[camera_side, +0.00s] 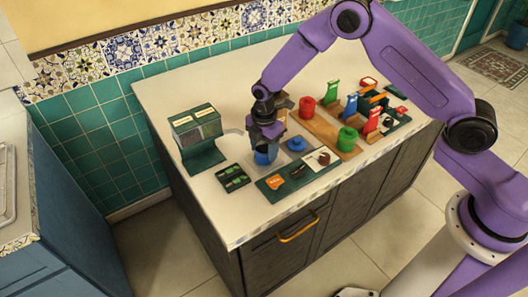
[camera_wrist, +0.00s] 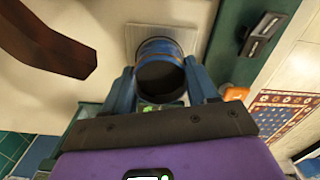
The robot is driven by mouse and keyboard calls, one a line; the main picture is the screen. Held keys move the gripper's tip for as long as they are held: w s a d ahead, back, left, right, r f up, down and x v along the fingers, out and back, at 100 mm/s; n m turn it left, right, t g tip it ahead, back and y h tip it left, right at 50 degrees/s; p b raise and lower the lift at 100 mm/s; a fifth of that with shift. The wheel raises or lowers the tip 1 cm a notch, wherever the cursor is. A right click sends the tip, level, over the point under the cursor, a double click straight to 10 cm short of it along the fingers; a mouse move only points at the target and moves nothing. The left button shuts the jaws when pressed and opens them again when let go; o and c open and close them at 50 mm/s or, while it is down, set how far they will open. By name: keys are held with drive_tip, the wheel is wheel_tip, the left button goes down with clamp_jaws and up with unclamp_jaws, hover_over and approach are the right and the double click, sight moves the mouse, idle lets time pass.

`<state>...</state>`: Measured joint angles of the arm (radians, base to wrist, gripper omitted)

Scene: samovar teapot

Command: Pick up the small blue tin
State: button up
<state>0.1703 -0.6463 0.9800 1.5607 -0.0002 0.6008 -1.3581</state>
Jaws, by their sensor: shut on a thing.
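The small blue tin (camera_side: 264,158) is at the left middle of the counter, directly under my gripper (camera_side: 266,143). In the wrist view the tin (camera_wrist: 161,52) is a blue cylinder with a dark, round near end. My gripper (camera_wrist: 166,82) is shut on it, with one blue finger on each side. The tin appears upright in the side view. The fingers partly cover it, and I cannot tell whether its bottom touches the surface.
A box-like dispenser on a green base (camera_side: 204,157) stands left of my gripper. A round blue piece (camera_side: 297,144) sits close on the right. Red (camera_side: 306,107) and green (camera_side: 347,138) containers stand farther right. A dark green tray (camera_side: 233,178) lies in front.

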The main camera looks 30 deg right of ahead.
drive_tip(key=shift+r, duration=0.5)
wheel_tip(320, 180, up, 2)
drive_tip(key=s+d+r, duration=0.4)
drive_tip(key=s+r, duration=0.6)
drive_tip(key=s, duration=0.3)
drive_tip(key=s+d, duration=0.1)
drive_tip(key=d, duration=1.7)
drive_tip(key=w+f, duration=0.2)
drive_tip(key=w, duration=0.2)
drive_tip(key=w+d+f, duration=0.1)
drive_tip(key=w+f, duration=0.2)
drive_tip(key=w, duration=0.1)
drive_tip(key=w+f, duration=0.3)
drive_tip(key=w, duration=0.1)
drive_tip(key=shift+w+d+f, duration=0.2)
drive_tip(key=shift+d, duration=0.2)
drive_tip(key=shift+w+f, duration=0.5)
drive_tip(key=shift+f, duration=1.65)
